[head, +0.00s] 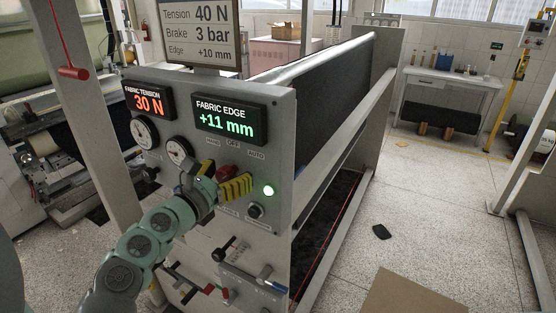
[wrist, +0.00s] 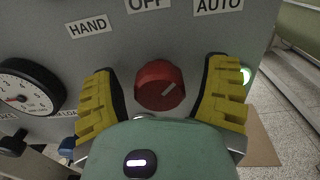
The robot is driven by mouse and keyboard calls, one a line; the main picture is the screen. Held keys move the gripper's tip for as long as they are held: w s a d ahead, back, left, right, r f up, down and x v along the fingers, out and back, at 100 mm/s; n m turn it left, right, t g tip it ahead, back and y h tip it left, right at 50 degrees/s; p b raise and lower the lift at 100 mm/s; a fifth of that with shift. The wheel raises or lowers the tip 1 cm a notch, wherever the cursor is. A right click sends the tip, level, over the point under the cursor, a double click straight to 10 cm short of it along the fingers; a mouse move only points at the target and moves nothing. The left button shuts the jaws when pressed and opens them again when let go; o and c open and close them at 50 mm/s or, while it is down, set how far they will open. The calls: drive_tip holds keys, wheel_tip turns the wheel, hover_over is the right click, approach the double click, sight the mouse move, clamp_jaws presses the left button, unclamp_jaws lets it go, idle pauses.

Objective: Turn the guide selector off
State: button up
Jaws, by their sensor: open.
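The guide selector is a red round knob (wrist: 160,86) on the grey panel, below the HAND, OFF and AUTO labels. Its white pointer mark slants to the upper right, toward AUTO (wrist: 217,5). The OFF label (wrist: 149,4) is above the knob and HAND (wrist: 87,26) is to the upper left. My gripper (wrist: 162,76) is open, with one yellow-padded finger on each side of the knob; I see gaps on both sides. In the head view, my gripper (head: 222,177) is at the panel and partly covers the red knob (head: 227,171).
A lit green lamp (head: 268,190) and a black knob (head: 255,211) are right of my gripper. Pressure gauges (head: 178,150) are to the left. The display (head: 228,120) above reads +11 mm. Levers (head: 230,250) stick out below.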

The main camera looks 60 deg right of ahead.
drive_tip(key=c, duration=1.3)
drive_tip(key=n+p, duration=0.1)
drive_tip(key=n, duration=0.2)
drive_tip(key=shift+n, duration=0.3)
drive_tip(key=shift+n+p, duration=0.6)
drive_tip(key=shift+n, duration=2)
drive_tip(key=o, duration=1.2)
drive_tip(key=shift+o, duration=0.2)
